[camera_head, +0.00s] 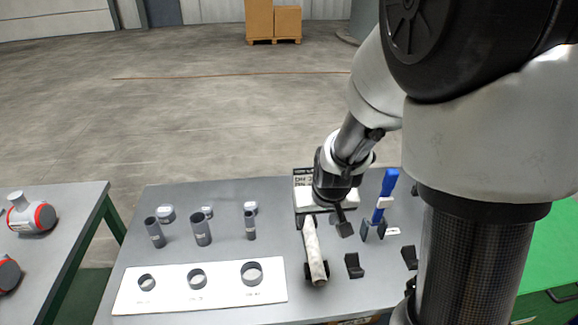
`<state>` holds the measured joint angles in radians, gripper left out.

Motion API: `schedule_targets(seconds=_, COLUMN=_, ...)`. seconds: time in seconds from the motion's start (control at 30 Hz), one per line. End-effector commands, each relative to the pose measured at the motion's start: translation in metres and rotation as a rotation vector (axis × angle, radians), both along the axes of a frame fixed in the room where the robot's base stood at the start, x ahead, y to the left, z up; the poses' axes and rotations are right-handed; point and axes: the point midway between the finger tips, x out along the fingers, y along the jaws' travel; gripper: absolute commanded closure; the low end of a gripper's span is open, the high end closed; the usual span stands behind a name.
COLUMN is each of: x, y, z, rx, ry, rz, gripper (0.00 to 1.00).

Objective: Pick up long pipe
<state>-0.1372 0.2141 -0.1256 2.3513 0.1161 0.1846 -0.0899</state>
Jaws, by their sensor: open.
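Three dark grey pipes stand upright on the grey table: a left one (155,232), a wider middle one (201,230) and a thin right one (250,225). A longer pale, worn cylinder (314,252) lies lengthwise near the table's middle, with dark supports at its near end. It looks the longest pipe-like piece, but I cannot tell for certain that it is the long pipe. My gripper (332,222) is open above the table, close to this cylinder's far end. Whether it touches the cylinder is unclear.
A white board (205,289) with three short rings lies at the table's front left. A blue-handled tool (384,195) stands in dark holders right of my gripper. A black-and-white box (306,190) is behind it. Another table (75,209) with red-and-grey fittings is left.

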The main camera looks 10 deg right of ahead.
Motion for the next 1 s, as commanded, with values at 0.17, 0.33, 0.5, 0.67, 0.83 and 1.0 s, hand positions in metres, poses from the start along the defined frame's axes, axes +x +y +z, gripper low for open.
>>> schedule_targets(seconds=0.17, x=0.008, y=-0.001, z=-0.026, rx=-0.003, ry=0.006, rz=-0.002, gripper=0.48)
schedule_targets(seconds=0.33, x=0.022, y=-0.002, z=-0.060, rx=-0.003, ry=0.007, rz=-0.001, gripper=0.48)
schedule_targets(seconds=0.5, x=0.036, y=-0.002, z=-0.092, rx=-0.002, ry=0.006, rz=-0.003, gripper=0.48)
schedule_targets(seconds=0.67, x=0.044, y=-0.001, z=-0.111, rx=-0.002, ry=0.004, rz=-0.001, gripper=0.48)
schedule_targets(seconds=0.83, x=0.049, y=-0.002, z=-0.119, rx=-0.003, ry=0.003, rz=-0.001, gripper=0.48)
schedule_targets(seconds=1.0, x=0.059, y=-0.007, z=-0.140, rx=-0.001, ry=0.005, rz=-0.002, gripper=0.48)
